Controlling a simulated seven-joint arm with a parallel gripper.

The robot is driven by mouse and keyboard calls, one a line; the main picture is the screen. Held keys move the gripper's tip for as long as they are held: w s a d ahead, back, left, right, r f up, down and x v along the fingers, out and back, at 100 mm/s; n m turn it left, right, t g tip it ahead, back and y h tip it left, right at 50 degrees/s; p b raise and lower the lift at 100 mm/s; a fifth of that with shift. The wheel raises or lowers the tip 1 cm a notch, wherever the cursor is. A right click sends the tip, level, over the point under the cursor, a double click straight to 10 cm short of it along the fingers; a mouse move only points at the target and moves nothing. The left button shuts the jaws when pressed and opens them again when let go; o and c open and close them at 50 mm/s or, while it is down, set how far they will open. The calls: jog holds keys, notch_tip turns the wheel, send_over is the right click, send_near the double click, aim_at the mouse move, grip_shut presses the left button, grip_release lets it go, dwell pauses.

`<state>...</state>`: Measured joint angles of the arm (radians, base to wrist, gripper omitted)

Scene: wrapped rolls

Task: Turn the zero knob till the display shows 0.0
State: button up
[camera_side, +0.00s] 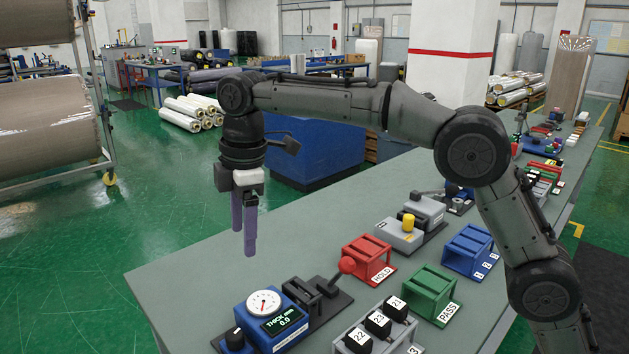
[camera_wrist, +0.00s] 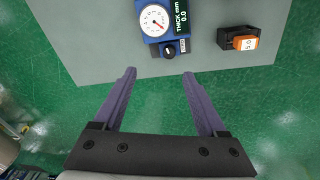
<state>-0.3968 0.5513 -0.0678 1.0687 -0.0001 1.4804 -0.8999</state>
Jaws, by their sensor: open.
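The blue thickness gauge (camera_side: 256,323) sits at the near end of the bench, with a round white dial (camera_side: 264,303) and a dark display (camera_side: 283,319) reading 0.0. In the wrist view the gauge (camera_wrist: 147,33) is at the top, and its display (camera_wrist: 181,14) also reads 0.0. The black zero knob (camera_side: 234,338) is at the gauge's front left corner; in the wrist view the knob (camera_wrist: 169,51) lies beyond the gap between my fingertips. My gripper (camera_side: 243,242) is open and empty, its purple fingers (camera_wrist: 159,73) pointing down, apart from the knob and above it.
A black stand with a red-balled lever (camera_side: 346,265) is beside the gauge. Numbered black blocks (camera_side: 378,322), a red HOLD tray (camera_side: 367,256) and a green PASS tray (camera_side: 433,292) stand farther right. The bench's left end is clear.

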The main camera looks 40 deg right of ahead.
jog(key=s+d+r+m+t, duration=0.1)
jog(key=s+d+r+m, duration=0.1)
jog(key=s+d+r, duration=0.5)
jog(key=shift+s+d+r+t, duration=0.25)
jog(key=shift+d+r, duration=0.2)
jog(key=shift+d, duration=0.65)
jog(key=shift+w, duration=0.1)
jog(key=s+d+r+m+t, duration=0.25)
jog(key=s+d, duration=0.55)
jog(key=s, duration=0.5)
jog(key=s+d+f+m, duration=0.3)
jog(key=s+f+m, duration=0.7)
jog(key=f, duration=0.5)
jog(key=shift+s+f, duration=0.25)
jog(key=shift+s, duration=0.45)
